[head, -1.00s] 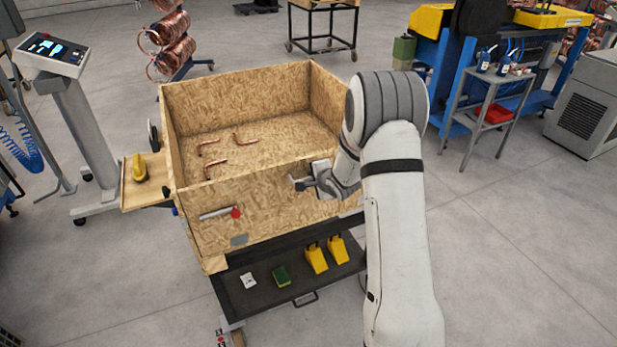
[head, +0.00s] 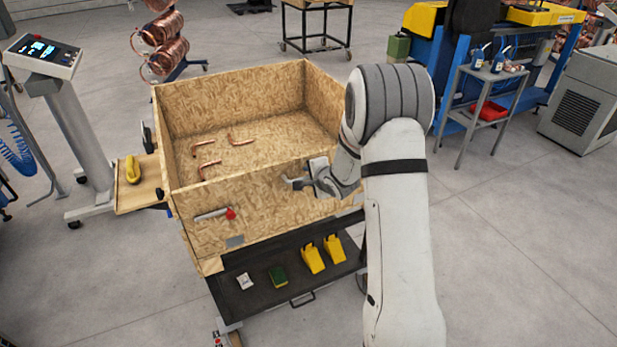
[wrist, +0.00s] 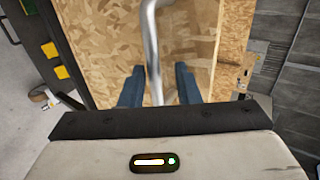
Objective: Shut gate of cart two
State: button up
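The cart is a wooden chipboard box (head: 185,107) on a frame. Its front panel (head: 262,208), seemingly the gate, stands upright and carries a bar with a red knob (head: 230,213) at its left. I cannot tell whether this panel is fully closed. My gripper (head: 292,183) is close in front of the panel's right half. In the wrist view, my gripper's two blue fingers (wrist: 160,88) are apart, with a bright metal tube (wrist: 151,45) running between them, nearer the left finger. Chipboard lies behind the tube. No cart number is readable.
Bent copper pieces (head: 211,165) lie inside the box. A dark shelf (head: 262,296) below holds two yellow items (head: 312,258) and a green one. A control stand (head: 75,120) is at left; a grey side table (head: 480,115) is at right.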

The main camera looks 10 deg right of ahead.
jog(key=v, duration=0.6)
jog(key=shift+d+f, duration=0.15)
jog(key=shift+d, duration=0.05)
jog(key=s+d+r+n+g+h+b, duration=0.2)
jog(key=s+r+n+g+h, duration=0.3)
jog(key=s+r, duration=0.65)
jog(key=s+a+n+g+y, duration=0.1)
jog(key=s+n, duration=0.4)
jog(key=s, duration=0.7)
jog(key=s+a+r+n+g+y, duration=0.1)
jog(key=s+a+n, duration=0.2)
jog(key=s, duration=0.9)
jog(key=shift+a+n+g+b, duration=0.3)
jog(key=shift+a+n, duration=0.05)
jog(key=shift+n, duration=0.85)
